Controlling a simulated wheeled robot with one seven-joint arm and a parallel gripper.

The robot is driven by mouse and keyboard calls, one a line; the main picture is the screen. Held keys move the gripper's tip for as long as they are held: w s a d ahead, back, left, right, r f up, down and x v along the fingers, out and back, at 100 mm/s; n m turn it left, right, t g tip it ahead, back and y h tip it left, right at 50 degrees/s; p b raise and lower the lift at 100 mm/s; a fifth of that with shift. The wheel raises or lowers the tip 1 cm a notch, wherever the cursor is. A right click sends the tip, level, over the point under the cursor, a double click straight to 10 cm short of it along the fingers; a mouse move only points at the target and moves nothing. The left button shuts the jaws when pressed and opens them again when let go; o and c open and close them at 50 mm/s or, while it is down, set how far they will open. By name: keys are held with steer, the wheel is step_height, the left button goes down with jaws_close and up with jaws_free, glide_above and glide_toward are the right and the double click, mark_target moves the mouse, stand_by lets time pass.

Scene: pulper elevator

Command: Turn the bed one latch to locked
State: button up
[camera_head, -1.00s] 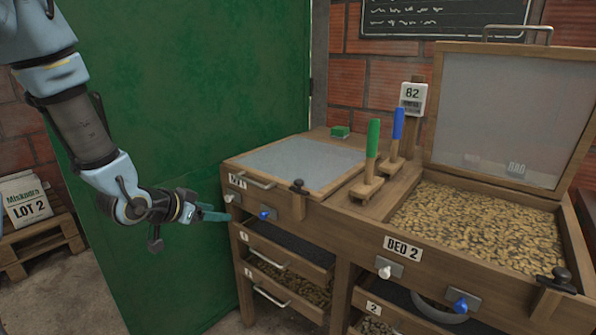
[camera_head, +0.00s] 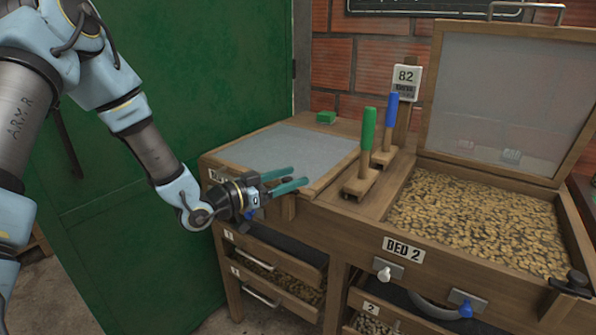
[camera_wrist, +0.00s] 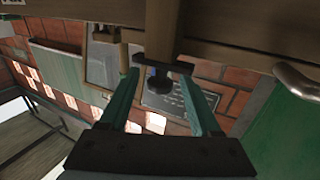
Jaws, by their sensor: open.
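Bed one (camera_head: 262,146) is the left-hand wooden bed, its mesh lid lying closed. My gripper (camera_head: 295,178), with teal fingers, is open at its front right corner. In the head view the gripper covers most of that corner, so the latch there is mostly hidden. In the wrist view the dark latch (camera_wrist: 160,81) shows as a round knob with a flat bar, on the wooden edge. It appears between the two open fingers of my gripper (camera_wrist: 162,85). I cannot tell whether they touch it, nor whether it is locked.
Bed 2 (camera_head: 345,215) stands at the right with its lid (camera_head: 502,95) raised and beans inside. Its black latch (camera_head: 572,283) is at the front right. Green (camera_head: 368,135) and blue (camera_head: 391,120) handled tools stand between the beds. Drawers (camera_head: 270,262) lie below bed one.

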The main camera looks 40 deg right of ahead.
steer(key=shift+s+d, duration=0.2)
steer(key=shift+d, duration=1.05)
steer(key=shift+c, duration=0.3)
jaws_close()
